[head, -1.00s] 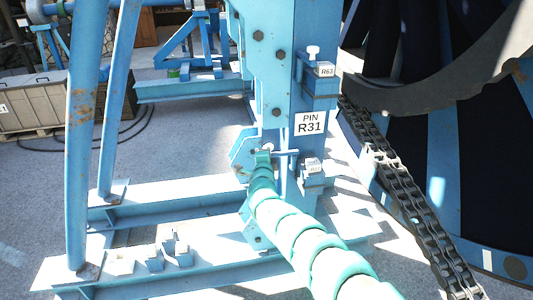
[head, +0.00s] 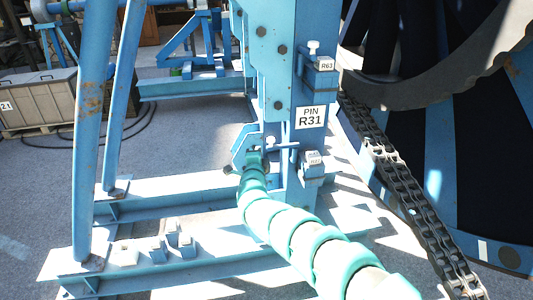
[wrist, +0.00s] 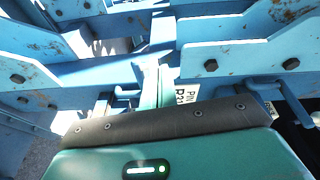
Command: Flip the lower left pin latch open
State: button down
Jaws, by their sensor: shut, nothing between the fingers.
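My gripper (head: 256,160) is at the end of my green arm, low on the blue upright, at an angular blue bracket (head: 241,146). A thin pale blue bar (head: 284,144) sticks out sideways just right of it, probably part of the pin latch. In the wrist view my narrow green fingers (wrist: 156,86) are shut and empty, between blue plates. A bent blue rod (wrist: 291,98) shows to their right. I cannot tell whether the fingers touch the latch, which my arm and gripper partly hide.
A white PIN R31 label (head: 311,118) is on the upright, with small tagged fittings R63 (head: 325,65) and one lower (head: 313,159). A heavy chain (head: 405,185) and large reel (head: 470,150) stand right. Blue floor beams (head: 190,265) lie below.

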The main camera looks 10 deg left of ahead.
jog(key=s+a+b, duration=0.1)
jog(key=s+a, duration=0.2)
jog(key=shift+f, duration=0.15)
dwell(0.5)
